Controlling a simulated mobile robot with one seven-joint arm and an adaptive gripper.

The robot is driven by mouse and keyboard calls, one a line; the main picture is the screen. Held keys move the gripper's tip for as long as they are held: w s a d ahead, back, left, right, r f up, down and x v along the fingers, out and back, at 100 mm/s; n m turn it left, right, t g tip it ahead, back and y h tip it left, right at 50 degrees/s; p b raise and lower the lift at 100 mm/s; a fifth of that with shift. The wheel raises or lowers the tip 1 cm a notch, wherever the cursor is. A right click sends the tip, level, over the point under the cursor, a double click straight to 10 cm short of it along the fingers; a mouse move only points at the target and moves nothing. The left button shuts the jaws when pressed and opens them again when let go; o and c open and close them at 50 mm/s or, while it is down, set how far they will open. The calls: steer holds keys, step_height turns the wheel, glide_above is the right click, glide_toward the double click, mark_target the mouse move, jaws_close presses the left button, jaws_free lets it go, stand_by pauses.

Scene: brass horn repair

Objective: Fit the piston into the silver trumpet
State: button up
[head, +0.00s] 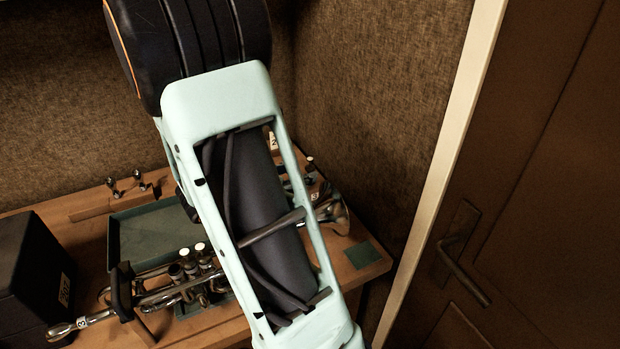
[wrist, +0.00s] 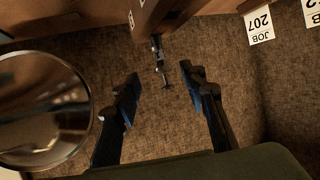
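In the head view a silver trumpet (head: 155,298) lies along the front of the bench, with white-topped valves (head: 200,253) and a small tag. A horn bell (head: 334,212) shows right of my arm; the arm hides the middle, so I cannot tell if it is the same horn. Two small dark metal parts (head: 128,184), possibly pistons, stand on a wooden block at the back left. In the wrist view my gripper (wrist: 165,98) is open and empty. A slim metal part (wrist: 160,62), perhaps a piston, juts from a wooden piece between and beyond the fingertips, apart from them.
A green tray (head: 150,238) lies mid-bench, and a black box (head: 30,268) stands at the left. A green mat (head: 361,254) lies at the right end. A door with a handle (head: 463,268) is at right. A round shiny bell (wrist: 42,112) is close beside the left finger.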

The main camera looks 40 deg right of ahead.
mark_target(309, 167)
steer(key=x, duration=0.5)
steer(key=shift+w+d+r, duration=0.2)
steer(key=shift+w+d, duration=0.05)
steer(key=shift+d, duration=0.2)
steer(key=shift+c, duration=0.2)
jaws_close()
